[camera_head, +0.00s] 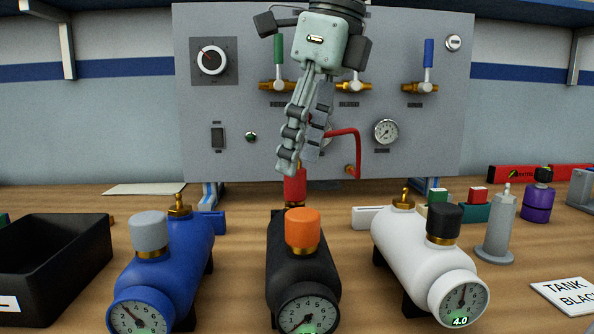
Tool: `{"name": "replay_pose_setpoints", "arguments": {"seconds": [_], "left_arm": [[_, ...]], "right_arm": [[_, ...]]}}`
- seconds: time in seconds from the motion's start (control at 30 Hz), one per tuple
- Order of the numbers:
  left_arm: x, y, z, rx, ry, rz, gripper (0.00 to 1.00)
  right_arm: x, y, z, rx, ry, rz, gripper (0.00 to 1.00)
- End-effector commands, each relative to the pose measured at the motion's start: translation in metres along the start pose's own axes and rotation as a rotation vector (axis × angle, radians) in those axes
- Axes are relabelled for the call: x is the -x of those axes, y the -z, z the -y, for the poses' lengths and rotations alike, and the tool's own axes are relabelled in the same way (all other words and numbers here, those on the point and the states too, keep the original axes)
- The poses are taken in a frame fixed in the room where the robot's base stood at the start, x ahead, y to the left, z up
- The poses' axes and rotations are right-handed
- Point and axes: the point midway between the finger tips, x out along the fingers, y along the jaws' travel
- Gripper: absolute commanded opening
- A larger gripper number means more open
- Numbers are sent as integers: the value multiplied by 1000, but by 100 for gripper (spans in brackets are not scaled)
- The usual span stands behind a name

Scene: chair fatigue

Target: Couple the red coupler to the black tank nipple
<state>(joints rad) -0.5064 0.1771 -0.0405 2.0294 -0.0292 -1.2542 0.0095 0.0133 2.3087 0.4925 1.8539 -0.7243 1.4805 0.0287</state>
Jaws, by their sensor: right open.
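The black tank (290,262) lies front centre, with an orange knob (302,228) and a dial at its front. The red coupler (295,188) stands upright at the rear top of this tank, where the nipple is. A little brass shows under it; I cannot tell whether it is locked on. The red hose (345,133) loops from the panel and passes behind my right gripper (300,160). That gripper points down, open, with its fingertips just above the coupler and nothing visibly held. My left gripper is not in view.
A blue tank (180,255) and a white tank (410,245) flank the black one. A black bin (55,250) is at left. A grey cone-shaped piece (496,235), a purple item (537,200) and a card (568,294) are at right. The valve panel (230,105) stands behind.

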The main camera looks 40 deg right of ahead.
Motion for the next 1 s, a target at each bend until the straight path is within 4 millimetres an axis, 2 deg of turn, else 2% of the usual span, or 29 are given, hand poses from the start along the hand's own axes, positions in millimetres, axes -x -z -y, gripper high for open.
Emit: {"name": "replay_pose_setpoints", "arguments": {"seconds": [0.03, 0.2, 0.4, 0.57, 1.0], "left_arm": [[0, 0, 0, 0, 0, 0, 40], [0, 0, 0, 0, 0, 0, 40], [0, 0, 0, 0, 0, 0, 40], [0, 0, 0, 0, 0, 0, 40], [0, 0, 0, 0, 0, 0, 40]], "right_arm": [[12, -1, 0, -1, 3, 3, 54], [48, 0, 0, -1, 2, 2, 54], [74, 0, 0, 0, 1, 0, 54], [81, 0, 0, 1, 1, 0, 54], [81, 0, 0, 1, 0, -1, 54]]}}
